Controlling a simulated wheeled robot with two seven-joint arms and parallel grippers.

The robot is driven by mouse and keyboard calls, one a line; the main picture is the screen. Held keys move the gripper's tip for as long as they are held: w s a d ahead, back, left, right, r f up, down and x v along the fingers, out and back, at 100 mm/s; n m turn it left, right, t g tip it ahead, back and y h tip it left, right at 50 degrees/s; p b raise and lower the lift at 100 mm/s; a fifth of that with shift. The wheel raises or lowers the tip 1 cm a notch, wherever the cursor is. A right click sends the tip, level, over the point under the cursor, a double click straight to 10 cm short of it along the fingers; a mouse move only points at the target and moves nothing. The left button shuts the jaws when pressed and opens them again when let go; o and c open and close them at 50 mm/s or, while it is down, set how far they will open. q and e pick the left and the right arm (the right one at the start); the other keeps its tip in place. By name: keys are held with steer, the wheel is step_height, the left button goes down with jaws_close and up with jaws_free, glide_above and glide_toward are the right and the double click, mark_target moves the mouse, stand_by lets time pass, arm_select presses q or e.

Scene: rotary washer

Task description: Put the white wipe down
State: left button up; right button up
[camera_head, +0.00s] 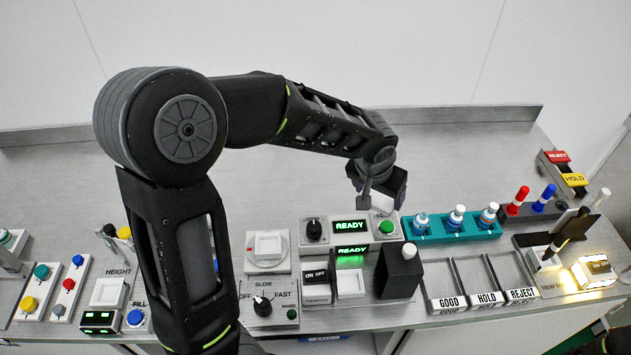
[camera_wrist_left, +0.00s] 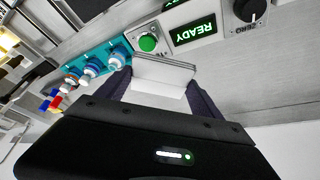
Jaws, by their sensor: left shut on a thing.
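My left gripper (camera_head: 377,208) reaches over the bench from the left and points down behind the READY display (camera_head: 349,227). It is shut on the white wipe (camera_head: 384,204), which shows only in part below the dark fingers. In the left wrist view the wipe (camera_wrist_left: 160,75) is a flat white block between the two fingertips (camera_wrist_left: 158,90). It is close to the panel with the green button (camera_wrist_left: 148,43). I cannot tell whether the wipe touches the bench.
A teal rack (camera_head: 455,232) with white-capped vials stands right of the gripper. In front are a black block (camera_head: 399,270) and trays labelled GOOD, HOLD and REJECT (camera_head: 489,283). A SLOW/FAST knob panel (camera_head: 264,303) is at front left. The back of the bench (camera_head: 460,160) is clear.

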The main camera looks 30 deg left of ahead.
mark_target(361, 192)
arm_select(q)
steer(key=shift+w+a+f+b, duration=0.1)
steer(key=shift+a+f+b, duration=0.1)
steer(key=shift+f, duration=0.3)
steer(key=shift+w+a+f+b, duration=0.1)
steer(key=shift+a+f+b, duration=0.1)
steer(key=shift+f, duration=0.25)
steer(key=a, duration=0.1)
steer(key=a+b, duration=0.1)
steer(key=a+f+n, duration=0.1)
steer(key=shift+s+f, duration=0.1)
steer(key=shift+s, duration=0.15)
steer(key=w+a+n+y+b, duration=0.1)
steer(key=a+n+b, duration=0.2)
steer(key=a, duration=0.6)
steer(key=w+a+n+g+y+b, duration=0.1)
steer(key=w+a+n+b, duration=0.1)
steer(key=a, duration=0.8)
steer(key=shift+w+r+n+y+b, duration=0.25)
steer(key=shift+n+y+b, duration=0.15)
steer(key=shift+n+b, duration=0.25)
steer(key=shift+a+f, duration=0.1)
steer(key=shift+f+p, duration=0.55)
steer(key=shift+f, duration=2.5)
